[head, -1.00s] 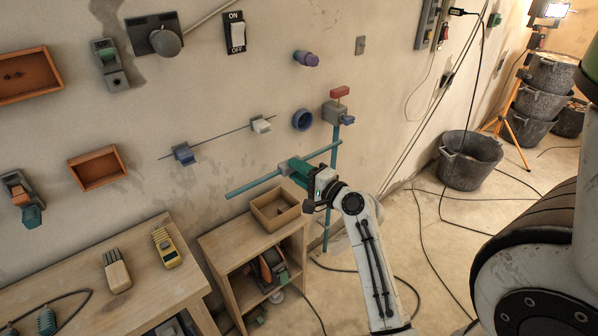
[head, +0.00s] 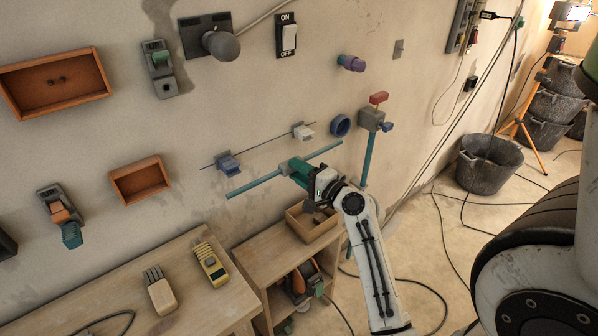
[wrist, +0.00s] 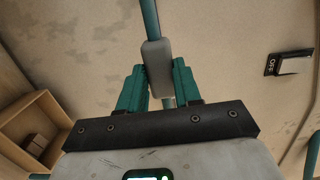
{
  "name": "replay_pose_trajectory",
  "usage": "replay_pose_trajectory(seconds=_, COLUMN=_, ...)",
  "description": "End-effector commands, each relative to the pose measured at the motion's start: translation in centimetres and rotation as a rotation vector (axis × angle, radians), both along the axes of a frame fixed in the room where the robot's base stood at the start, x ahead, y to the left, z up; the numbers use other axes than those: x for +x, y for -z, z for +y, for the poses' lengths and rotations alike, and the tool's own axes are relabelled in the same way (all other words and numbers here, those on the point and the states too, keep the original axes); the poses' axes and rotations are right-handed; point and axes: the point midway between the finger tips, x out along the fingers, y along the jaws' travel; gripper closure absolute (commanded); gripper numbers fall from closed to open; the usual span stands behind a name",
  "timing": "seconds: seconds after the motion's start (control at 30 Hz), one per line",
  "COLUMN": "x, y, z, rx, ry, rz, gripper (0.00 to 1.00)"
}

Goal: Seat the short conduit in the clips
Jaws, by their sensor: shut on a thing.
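The short conduit is a thin teal rod (head: 252,186) held slanting in front of the wall. My gripper (head: 299,171) is shut on it near its middle. In the wrist view the conduit (wrist: 150,18) runs upward from between the teal fingers, with a grey sleeve at the grip. A blue clip (head: 228,163) and a white clip (head: 303,132) sit on the wall along a thin dark line. In the head view the conduit appears just below both clips, roughly parallel to the line. It looks apart from them; the depth gap is hard to tell.
An orange wall box (head: 140,181) is left. A wooden shelf with an open box (head: 312,222) stands below my gripper.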

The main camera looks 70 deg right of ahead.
Motion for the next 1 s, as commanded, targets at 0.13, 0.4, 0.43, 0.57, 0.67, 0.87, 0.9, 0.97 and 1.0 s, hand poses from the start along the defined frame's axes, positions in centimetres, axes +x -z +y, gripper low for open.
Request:
replay_pose_trajectory(seconds=0.13, x=1.1, y=-0.1, z=-0.6, rx=-0.001, ry=-0.001, rz=-0.003, gripper=0.98)
replay_pose_trajectory(seconds=0.4, x=3.3, y=-0.1, z=-2.0, rx=-0.001, ry=-0.001, rz=-0.003, gripper=0.98)
replay_pose_trajectory(seconds=0.43, x=3.5, y=-0.1, z=-2.1, rx=-0.001, ry=-0.001, rz=-0.003, gripper=0.98)
replay_pose_trajectory(seconds=0.57, x=4.3, y=-0.1, z=-2.5, rx=-0.001, ry=-0.001, rz=-0.003, gripper=0.98)
replay_pose_trajectory(seconds=0.67, x=4.5, y=-0.1, z=-2.7, rx=-0.001, ry=-0.001, rz=-0.002, gripper=0.98)
replay_pose_trajectory(seconds=0.87, x=4.7, y=-0.1, z=-2.8, rx=0.000, ry=-0.001, rz=-0.001, gripper=0.98)
replay_pose_trajectory(seconds=0.9, x=4.7, y=-0.1, z=-2.8, rx=0.000, ry=-0.001, rz=-0.001, gripper=0.98)
replay_pose_trajectory(seconds=0.97, x=4.7, y=-0.1, z=-2.8, rx=0.000, ry=-0.001, rz=-0.001, gripper=0.98)
replay_pose_trajectory(seconds=1.0, x=4.7, y=-0.1, z=-2.8, rx=0.000, ry=-0.001, rz=-0.001, gripper=0.98)
